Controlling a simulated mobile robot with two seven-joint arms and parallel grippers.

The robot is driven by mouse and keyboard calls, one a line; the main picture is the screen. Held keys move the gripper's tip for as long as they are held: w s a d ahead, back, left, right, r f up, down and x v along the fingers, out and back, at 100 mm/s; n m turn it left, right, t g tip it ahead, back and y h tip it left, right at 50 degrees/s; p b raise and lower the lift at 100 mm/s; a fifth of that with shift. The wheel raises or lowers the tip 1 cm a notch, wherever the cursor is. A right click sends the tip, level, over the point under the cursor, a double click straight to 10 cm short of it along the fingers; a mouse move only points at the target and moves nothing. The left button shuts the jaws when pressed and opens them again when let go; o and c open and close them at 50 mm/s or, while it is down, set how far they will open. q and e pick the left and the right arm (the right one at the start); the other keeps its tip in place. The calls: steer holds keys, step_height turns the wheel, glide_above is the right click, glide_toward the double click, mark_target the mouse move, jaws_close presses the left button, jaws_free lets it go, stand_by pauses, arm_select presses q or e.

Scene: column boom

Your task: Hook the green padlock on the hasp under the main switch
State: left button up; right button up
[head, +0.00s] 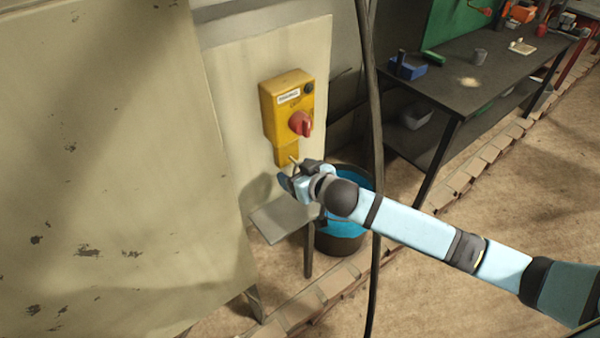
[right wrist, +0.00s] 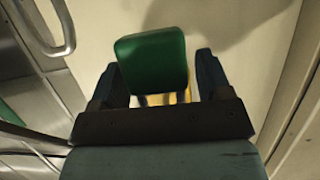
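The yellow main switch box (head: 287,105) with its red knob (head: 301,123) is on a pale panel in the head view. A yellow tab (head: 287,154) sticks out under it, with a small pale metal piece (head: 293,160) near my gripper. My right gripper (head: 296,178) is just below this tab. In the right wrist view the green padlock (right wrist: 152,62) is between the two spread fingers of my right gripper (right wrist: 162,78). A gap shows between padlock and right finger, so the gripper looks open around it. Its shackle and any contact with the hasp are hidden. My left gripper is not in view.
A grey shelf (head: 283,217) is below the switch. A dark bucket (head: 340,243) with blue inside stands behind my right forearm. A black cable (head: 368,70) hangs nearby. A dark workbench (head: 470,75) is at the back right. A large worn panel (head: 110,160) fills the left.

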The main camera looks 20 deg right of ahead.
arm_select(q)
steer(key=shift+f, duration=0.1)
arm_select(e)
steer(key=shift+o, duration=0.2)
steer(key=shift+s+a+f, duration=0.1)
steer(key=shift+s+f, duration=0.05)
steer(key=shift+f, duration=0.3)
steer(key=shift+s, duration=0.3)
steer(key=r+b+v, duration=0.1)
steer(key=b+v, duration=0.1)
steer(key=v, duration=1)
arm_select(q)
steer(key=p, duration=0.2)
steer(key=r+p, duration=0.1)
steer(key=p, duration=0.1)
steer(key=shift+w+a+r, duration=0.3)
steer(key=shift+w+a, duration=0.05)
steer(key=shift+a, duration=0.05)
arm_select(e)
steer(key=s+f+g, duration=0.1)
steer(key=s+f, duration=0.6)
steer(key=f, duration=0.3)
steer(key=s+f+m+g+h, duration=0.1)
steer(key=s+f, duration=0.6)
steer(key=f, duration=0.3)
steer(key=shift+s+h, duration=0.3)
steer(key=shift+s, duration=0.05)
